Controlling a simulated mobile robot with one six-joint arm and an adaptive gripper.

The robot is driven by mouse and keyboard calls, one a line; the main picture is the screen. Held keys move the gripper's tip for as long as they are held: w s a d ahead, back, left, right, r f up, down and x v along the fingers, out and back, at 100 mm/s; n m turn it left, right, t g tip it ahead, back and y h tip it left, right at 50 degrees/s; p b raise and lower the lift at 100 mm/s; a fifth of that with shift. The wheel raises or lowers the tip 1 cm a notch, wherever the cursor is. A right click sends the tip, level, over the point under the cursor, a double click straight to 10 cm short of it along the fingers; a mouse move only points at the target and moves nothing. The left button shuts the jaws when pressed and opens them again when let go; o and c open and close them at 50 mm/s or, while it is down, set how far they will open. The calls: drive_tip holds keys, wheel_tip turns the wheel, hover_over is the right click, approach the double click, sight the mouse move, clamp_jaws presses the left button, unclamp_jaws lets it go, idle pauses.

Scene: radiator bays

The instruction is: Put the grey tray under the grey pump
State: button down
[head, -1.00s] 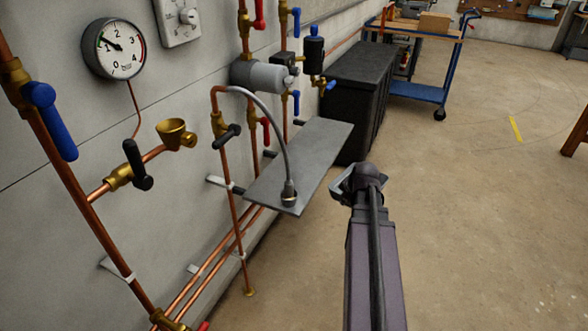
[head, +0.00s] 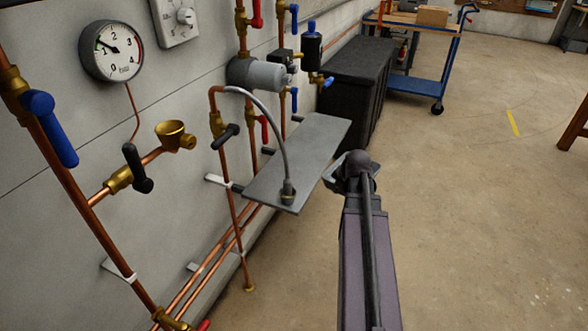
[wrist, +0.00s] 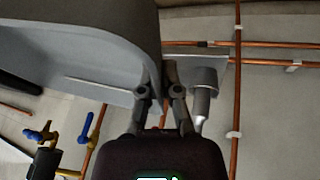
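The grey pump (head: 257,74) is a horizontal cylinder on the copper pipework at the wall. My gripper (head: 350,172) is right of the grey shelf below the pump, mostly hidden behind my wrist in the head view. In the wrist view my gripper (wrist: 166,70) has its fingers close together at the edge of a large grey, round-cornered thing, which looks like the grey tray (wrist: 75,50). In the head view only small grey bits of the tray (head: 332,172) show beside my wrist. Its far side and contents are hidden.
The grey shelf (head: 315,150) sticks out from the wall below the pump. A grey hose (head: 277,130) arches down onto its near end. Valves and copper pipes crowd the left. A black chest (head: 345,90) and blue trolley (head: 415,88) stand behind. The floor at right is clear.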

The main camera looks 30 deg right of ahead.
drive_tip(key=w+a+r+n+p, duration=0.1)
drive_tip(key=w+a+r+p, duration=0.3)
drive_tip(key=w+r+p, duration=0.75)
wheel_tip(320, 180, up, 10)
drive_tip(key=f+n+y+p, duration=0.1)
drive_tip(key=n+p, duration=0.1)
drive_tip(key=p, duration=0.7)
hover_over(280, 182)
drive_tip(key=s, duration=0.2)
drive_tip(key=shift+w+d+r, duration=0.1)
drive_tip(key=shift+w+r, duration=0.05)
drive_tip(key=shift+r, duration=0.05)
drive_tip(key=shift+f+b, duration=0.1)
drive_tip(key=shift+b, duration=0.25)
wheel_tip(280, 182, down, 24)
drive_tip(key=b, duration=2.3)
drive_tip(key=shift+b, duration=0.35)
drive_tip(key=shift+f+b, duration=1.95)
drive_tip(key=shift+b, duration=0.15)
drive_tip(key=shift+f, duration=0.15)
drive_tip(key=c, duration=0.8)
unclamp_jaws()
